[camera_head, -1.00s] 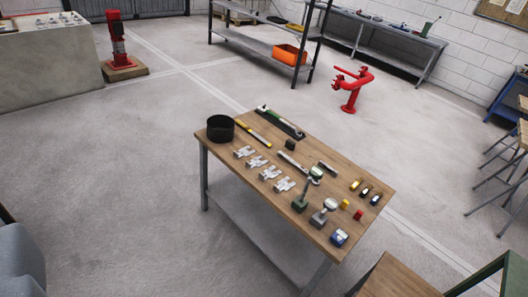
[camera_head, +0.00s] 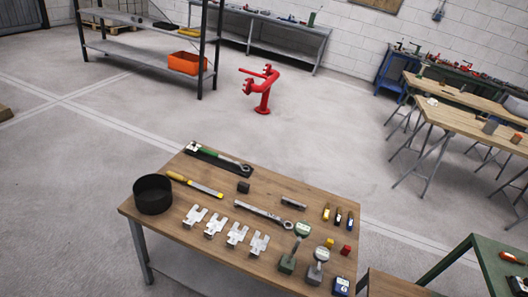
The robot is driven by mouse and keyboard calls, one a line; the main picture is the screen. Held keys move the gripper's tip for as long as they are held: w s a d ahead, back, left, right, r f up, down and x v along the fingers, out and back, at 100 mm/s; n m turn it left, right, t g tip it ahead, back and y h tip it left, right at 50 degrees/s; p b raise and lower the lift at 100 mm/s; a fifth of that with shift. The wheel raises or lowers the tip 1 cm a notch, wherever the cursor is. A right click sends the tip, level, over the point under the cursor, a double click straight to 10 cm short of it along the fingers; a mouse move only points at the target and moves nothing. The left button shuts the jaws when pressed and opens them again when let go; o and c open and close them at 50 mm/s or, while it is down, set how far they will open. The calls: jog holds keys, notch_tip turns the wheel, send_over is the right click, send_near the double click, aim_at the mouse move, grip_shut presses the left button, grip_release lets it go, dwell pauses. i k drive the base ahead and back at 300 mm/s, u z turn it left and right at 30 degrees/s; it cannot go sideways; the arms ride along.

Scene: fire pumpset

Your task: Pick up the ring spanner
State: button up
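A long silver spanner (camera_head: 262,214) lies flat near the middle of the wooden table (camera_head: 165,237), with a ring-like end at its right. A second tool with a green handle (camera_head: 207,152) and a round end lies on a black tray (camera_head: 228,168) at the table's back left edge. I cannot tell for sure which one is the ring spanner. My gripper is not in view.
A black round pot (camera_head: 153,195), a yellow-handled tool (camera_head: 195,184) and several metal brackets (camera_head: 237,234) share the table. Two upright gauges (camera_head: 318,268) stand at its front right. A red hydrant (camera_head: 263,92) stands behind. The floor left of the table is clear.

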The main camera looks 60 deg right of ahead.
aim_at(279, 220)
jog(key=z, duration=0.5)
jog(key=i, duration=1.05)
jog(key=z, duration=0.9)
jog(key=i, duration=0.45)
jog(key=z, duration=0.3)
jog(key=k, duration=0.95)
jog(key=z, duration=0.2)
jog(key=i, duration=0.9)
jog(key=u, duration=0.05)
